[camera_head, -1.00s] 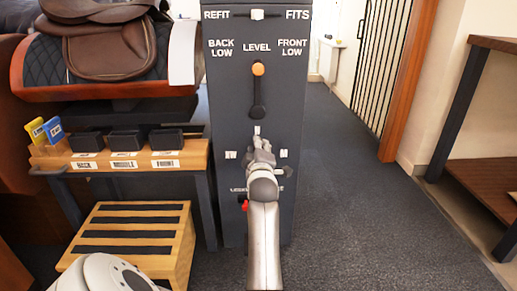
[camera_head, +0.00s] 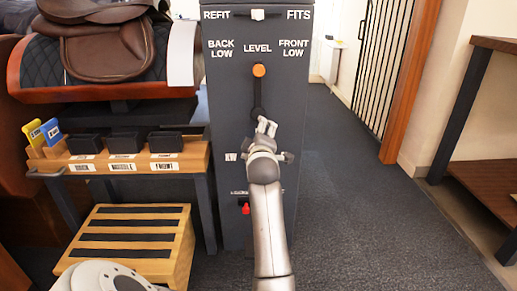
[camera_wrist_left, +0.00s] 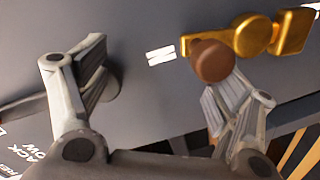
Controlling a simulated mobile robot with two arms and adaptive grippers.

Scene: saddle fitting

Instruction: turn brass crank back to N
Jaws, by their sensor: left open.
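The brass crank (camera_wrist_left: 252,36) shows in the left wrist view at the upper right, on the dark panel. Its brown knob (camera_wrist_left: 212,61) is at the end nearer the white N mark (camera_wrist_left: 161,55), with a small gap between crank and mark. My left gripper (camera_head: 266,125) is open in front of the panel and hides the crank in the head view. In the left wrist view its fingers (camera_wrist_left: 160,90) stand wide apart. The knob overlaps the right-hand finger's tip; I cannot tell whether they touch. The N mark shows between the fingers. My right gripper is not in view.
The dark post (camera_head: 225,120) carries an orange-tipped lever (camera_head: 259,71) above my gripper and a red part (camera_head: 245,208) low down. A wooden shelf with black blocks (camera_head: 125,142) and a slatted step (camera_head: 130,240) stand left. The floor (camera_head: 350,210) right is clear.

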